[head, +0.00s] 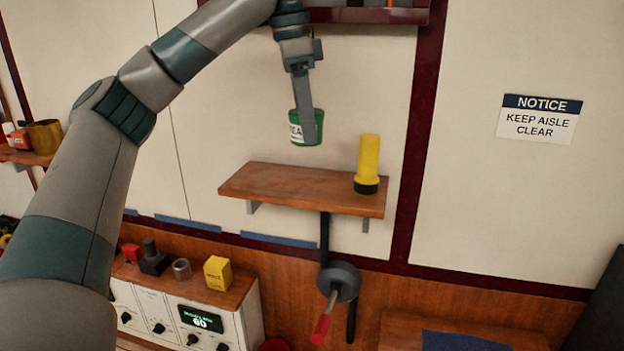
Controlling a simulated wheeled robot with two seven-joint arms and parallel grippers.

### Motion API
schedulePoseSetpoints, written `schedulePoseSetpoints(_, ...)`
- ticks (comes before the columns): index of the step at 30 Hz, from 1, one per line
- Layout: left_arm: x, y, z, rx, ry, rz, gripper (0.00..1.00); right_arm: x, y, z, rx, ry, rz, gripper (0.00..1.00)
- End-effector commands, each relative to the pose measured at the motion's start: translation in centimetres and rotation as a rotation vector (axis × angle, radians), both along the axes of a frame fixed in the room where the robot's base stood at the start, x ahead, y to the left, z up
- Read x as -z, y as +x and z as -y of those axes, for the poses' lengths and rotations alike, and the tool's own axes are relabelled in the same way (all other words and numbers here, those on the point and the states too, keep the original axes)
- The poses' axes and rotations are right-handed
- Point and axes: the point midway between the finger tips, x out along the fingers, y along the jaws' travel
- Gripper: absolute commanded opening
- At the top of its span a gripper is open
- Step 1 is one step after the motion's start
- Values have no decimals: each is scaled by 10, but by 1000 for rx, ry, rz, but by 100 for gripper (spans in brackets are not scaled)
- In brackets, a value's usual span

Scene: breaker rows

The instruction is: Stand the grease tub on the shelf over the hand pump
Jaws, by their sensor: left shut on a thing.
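The grease tub (294,127) is green with a white label. My left gripper (306,115) is shut on it and holds it upright in the air above the wooden shelf (285,181). A gap shows between the tub and the shelf top. The hand pump (341,281), with a grey round body and a red-gripped handle, is on the wall below this shelf. A yellow cylinder with a black base (368,163) stands on the shelf's right end. The left and middle of the shelf are bare. My right gripper is not in view.
A control box (240,318) with knobs and a display stands lower left, with a yellow box (217,273) and other small items on top. Another shelf (350,16) is above. A notice sign (540,118) hangs on the right wall.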

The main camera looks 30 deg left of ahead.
Motion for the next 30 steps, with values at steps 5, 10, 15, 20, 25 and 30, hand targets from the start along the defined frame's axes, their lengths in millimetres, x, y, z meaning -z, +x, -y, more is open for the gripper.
schedulePoseSetpoints(5, 0, 0, 0, 0, 0, 0, 19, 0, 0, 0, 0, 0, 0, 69)
schedulePoseSetpoints(10, 2, 1, -2, -2, -1, -1, 19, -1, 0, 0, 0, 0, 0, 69)
schedulePoseSetpoints(15, 10, 2, -16, -4, -2, -2, 19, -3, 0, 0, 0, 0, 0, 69)
schedulePoseSetpoints(20, 27, 5, -43, -6, -2, -4, 19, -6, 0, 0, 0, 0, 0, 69)
schedulePoseSetpoints(25, 46, 9, -75, -6, -2, -4, 19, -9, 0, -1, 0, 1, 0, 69)
schedulePoseSetpoints(30, 59, 12, -103, -7, -1, -2, 19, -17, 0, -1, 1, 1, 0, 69)
